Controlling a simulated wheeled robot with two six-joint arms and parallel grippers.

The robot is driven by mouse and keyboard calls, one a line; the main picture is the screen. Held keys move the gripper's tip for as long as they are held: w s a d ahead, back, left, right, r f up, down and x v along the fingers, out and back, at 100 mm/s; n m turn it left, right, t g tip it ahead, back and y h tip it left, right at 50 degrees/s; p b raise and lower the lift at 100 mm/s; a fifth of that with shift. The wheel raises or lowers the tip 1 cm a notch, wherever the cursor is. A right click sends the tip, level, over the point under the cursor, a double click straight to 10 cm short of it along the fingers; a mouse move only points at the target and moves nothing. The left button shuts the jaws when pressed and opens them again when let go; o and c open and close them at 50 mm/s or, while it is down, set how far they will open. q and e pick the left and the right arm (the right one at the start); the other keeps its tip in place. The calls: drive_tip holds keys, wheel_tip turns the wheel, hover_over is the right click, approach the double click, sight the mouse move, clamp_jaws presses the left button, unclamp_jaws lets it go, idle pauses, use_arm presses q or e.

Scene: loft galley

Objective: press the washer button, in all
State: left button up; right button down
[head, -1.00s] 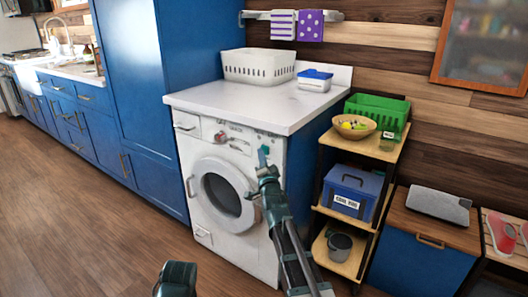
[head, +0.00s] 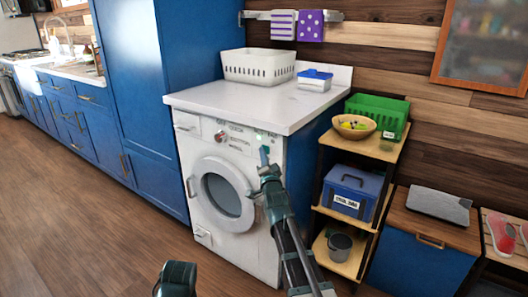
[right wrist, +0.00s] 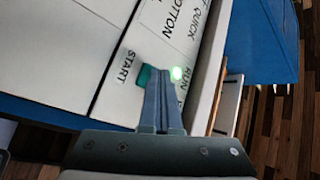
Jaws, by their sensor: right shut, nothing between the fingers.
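The white washer (head: 211,228) stands under a white counter, its round door closed. Its upper panel carries a dial and printed labels. The green light also shows in the head view (head: 258,135). My right gripper (head: 264,158) is shut and empty, its tips at the panel. In the right wrist view the fingertips (right wrist: 160,72) overlap the button's edge; I cannot tell whether they touch it.
A white basket (head: 258,67) and a blue-lidded tub (head: 314,80) stand on the counter (head: 225,99). Right of the washer is a shelf rack (head: 345,267) with a green crate (head: 377,112), a bowl and a blue box. The wooden floor (head: 90,220) in front is clear at left.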

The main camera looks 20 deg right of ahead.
drive_tip(key=shift+s+a, duration=0.6)
drive_tip(key=shift+a, duration=0.15)
drive_tip(key=s+a, duration=0.1)
drive_tip(key=a, duration=0.1)
drive_tip(key=s+a, duration=0.2)
idle(0.5)
idle(0.6)
